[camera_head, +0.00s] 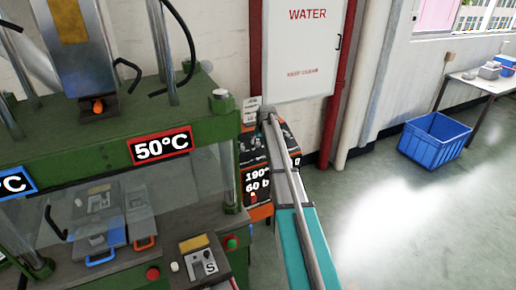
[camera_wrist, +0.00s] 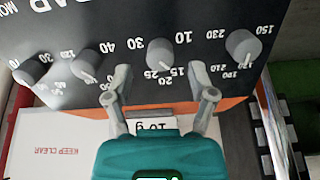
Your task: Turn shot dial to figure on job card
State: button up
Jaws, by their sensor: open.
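In the wrist view, upside down, a black panel carries a row of grey dials. The dial with figures from 10 to 30 (camera_wrist: 160,54), which I take to be the shot dial, lies just beyond my gripper (camera_wrist: 161,86). My gripper is open, its fingers apart on either side of that dial's lower figures, and nothing is between them. The dial's mark seems to face the figures near 20; its exact setting is hard to read. A small white label reading about "10 g" (camera_wrist: 152,125) is partly hidden by my gripper. A white card (camera_head: 252,110) stands by the machine, its text unreadable.
Other dials stand close by: one to the right (camera_wrist: 243,45) and one to the left (camera_wrist: 85,66). The black panel shows 190° and 60 b (camera_head: 257,181). A green press (camera_head: 100,135) stands left of my arm. A blue crate (camera_head: 434,140) sits on open floor at right.

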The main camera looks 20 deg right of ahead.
jog(key=shift+b+x, duration=0.9)
jog(key=shift+x, duration=0.45)
grip_shut()
